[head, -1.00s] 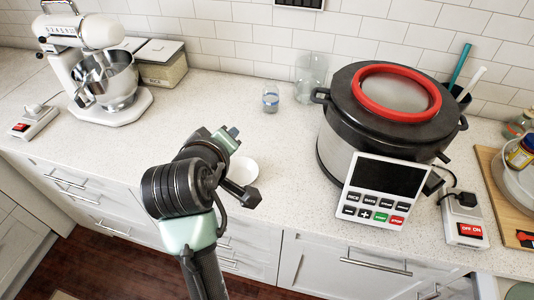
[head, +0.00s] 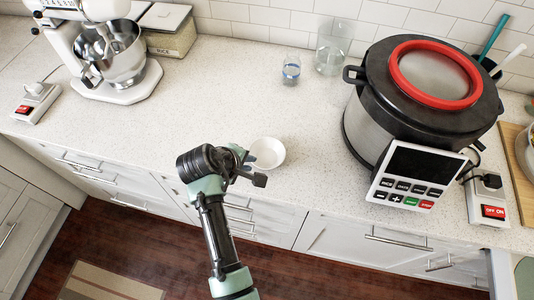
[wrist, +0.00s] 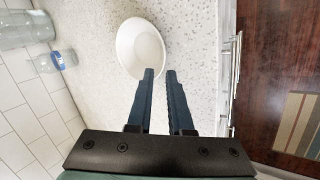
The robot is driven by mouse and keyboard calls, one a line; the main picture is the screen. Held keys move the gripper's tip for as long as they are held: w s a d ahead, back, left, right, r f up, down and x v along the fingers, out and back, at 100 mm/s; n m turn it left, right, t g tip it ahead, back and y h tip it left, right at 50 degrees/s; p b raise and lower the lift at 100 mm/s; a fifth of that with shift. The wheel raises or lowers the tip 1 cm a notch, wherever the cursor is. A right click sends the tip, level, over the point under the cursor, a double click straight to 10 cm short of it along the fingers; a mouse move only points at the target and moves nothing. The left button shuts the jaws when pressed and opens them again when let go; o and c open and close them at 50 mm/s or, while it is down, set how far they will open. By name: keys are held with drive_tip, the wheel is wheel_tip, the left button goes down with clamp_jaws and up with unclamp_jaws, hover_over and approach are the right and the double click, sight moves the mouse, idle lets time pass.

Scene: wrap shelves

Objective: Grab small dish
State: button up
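The small white dish (head: 268,153) sits on the speckled counter near its front edge. It also shows in the wrist view (wrist: 140,49), just beyond my fingertips and mostly to their left. My gripper (wrist: 161,73) has two dark parallel fingers with a gap between them, and nothing is in that gap. The left fingertip overlaps the near rim of the dish in the picture; I cannot tell whether it touches. In the head view my gripper (head: 254,168) is at the left side of the dish, partly hidden by my wrist.
A large cooker (head: 420,92) with a control panel stands to the right. A small glass (head: 291,70) and a clear jar (head: 331,55) stand behind the dish. A stand mixer (head: 110,55) is at the left. The counter between mixer and dish is clear.

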sight(267, 155)
drive_tip(key=shift+x, duration=2.15)
drive_tip(key=shift+s, duration=0.15)
drive_tip(key=shift+c, duration=0.3)
clamp_jaws()
